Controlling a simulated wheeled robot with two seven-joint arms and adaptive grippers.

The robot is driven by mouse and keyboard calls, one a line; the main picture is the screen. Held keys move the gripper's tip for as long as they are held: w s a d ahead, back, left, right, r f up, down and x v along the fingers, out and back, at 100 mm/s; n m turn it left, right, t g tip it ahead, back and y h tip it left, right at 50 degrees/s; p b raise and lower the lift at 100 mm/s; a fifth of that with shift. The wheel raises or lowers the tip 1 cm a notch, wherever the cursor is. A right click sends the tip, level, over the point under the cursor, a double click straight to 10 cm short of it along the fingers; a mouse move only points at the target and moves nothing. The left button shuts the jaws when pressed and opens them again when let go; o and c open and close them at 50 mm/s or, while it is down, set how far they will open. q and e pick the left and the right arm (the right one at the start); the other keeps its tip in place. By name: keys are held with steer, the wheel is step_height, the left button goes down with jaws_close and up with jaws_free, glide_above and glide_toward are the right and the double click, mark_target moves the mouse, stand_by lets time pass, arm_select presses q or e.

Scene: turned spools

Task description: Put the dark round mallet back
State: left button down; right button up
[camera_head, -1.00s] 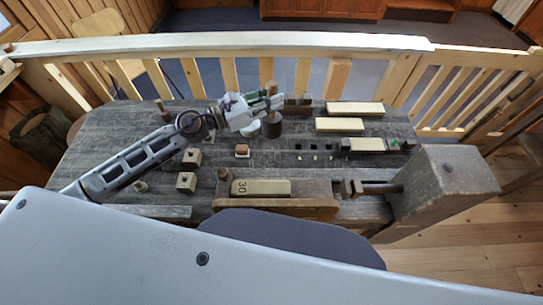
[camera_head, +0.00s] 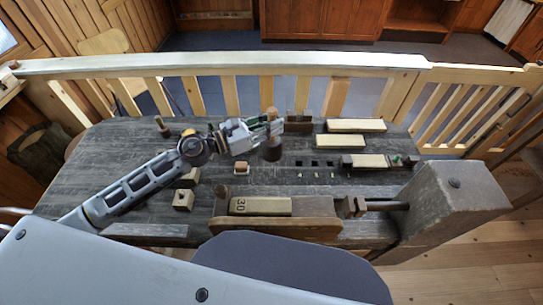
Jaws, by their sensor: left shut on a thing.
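The dark round mallet is upright, with its dark head (camera_head: 271,151) down and its brown handle up. My left gripper (camera_head: 270,128) reaches in from the left and is shut on the handle just above the head. The gripper's fingers hide part of the handle. The mallet is over the back middle of the grey workbench (camera_head: 110,165), in front of a dark brown block (camera_head: 298,122). I cannot tell whether the head touches the bench top. My right gripper is not in view.
Pale blocks (camera_head: 355,126) lie at the back right. Small wooden blocks (camera_head: 183,200) stand left of the vise (camera_head: 275,227), which holds a block marked 30 (camera_head: 260,206). A row of dark square holes (camera_head: 330,163) is right of the mallet. The left bench top is mostly clear.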

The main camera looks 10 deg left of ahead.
arm_select(q)
step_height(320, 180, down, 5)
steer(key=shift+r+b, duration=0.2)
steer(key=shift+b, duration=0.3)
steer(key=shift+f, duration=0.45)
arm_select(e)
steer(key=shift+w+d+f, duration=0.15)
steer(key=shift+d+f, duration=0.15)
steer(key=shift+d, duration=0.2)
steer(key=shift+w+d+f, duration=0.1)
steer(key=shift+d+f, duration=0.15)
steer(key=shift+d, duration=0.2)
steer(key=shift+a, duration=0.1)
